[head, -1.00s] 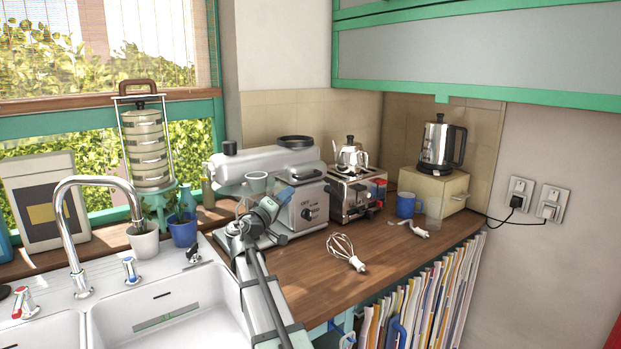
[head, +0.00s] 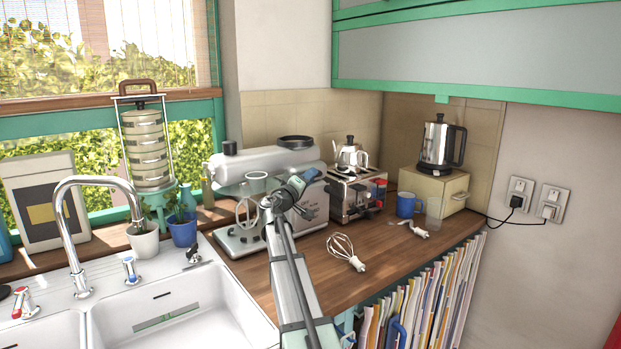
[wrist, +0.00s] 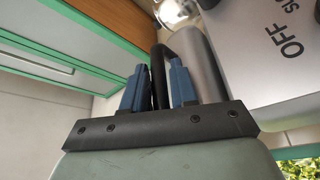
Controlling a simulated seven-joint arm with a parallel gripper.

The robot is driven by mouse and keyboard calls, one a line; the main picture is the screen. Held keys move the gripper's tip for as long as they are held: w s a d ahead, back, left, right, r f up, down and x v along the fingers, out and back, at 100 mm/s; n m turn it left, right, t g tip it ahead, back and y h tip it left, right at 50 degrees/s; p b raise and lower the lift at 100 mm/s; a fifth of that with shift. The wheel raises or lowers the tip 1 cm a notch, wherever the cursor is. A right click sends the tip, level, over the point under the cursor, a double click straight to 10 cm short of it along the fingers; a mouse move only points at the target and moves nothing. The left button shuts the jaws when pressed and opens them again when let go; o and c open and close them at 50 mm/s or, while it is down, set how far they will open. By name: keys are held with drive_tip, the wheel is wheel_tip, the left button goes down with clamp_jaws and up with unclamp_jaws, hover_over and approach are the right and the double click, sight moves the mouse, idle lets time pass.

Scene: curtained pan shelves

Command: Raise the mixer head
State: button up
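The mixer is a pale grey stand mixer on the wooden counter. In the head view its long head (head: 265,163) looks roughly level above the base (head: 240,240). My gripper (head: 300,184) is in front of the mixer body's right part and hides some of it and the dial. In the wrist view the mixer's side panel (wrist: 275,50), marked OFF, is at the upper right. The blue fingers of my gripper (wrist: 158,82) stand apart. A dark curved bar (wrist: 158,65) shows between them; I cannot tell whether they touch it or what it belongs to.
A loose whisk (head: 345,250) lies on the counter in front. A blue mug (head: 406,205) is farther right. The sink (head: 180,300) is at the left front.

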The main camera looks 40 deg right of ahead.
drive_tip(key=shift+w+d+r, duration=0.1)
drive_tip(key=shift+d, duration=0.25)
clamp_jaws()
idle(0.3)
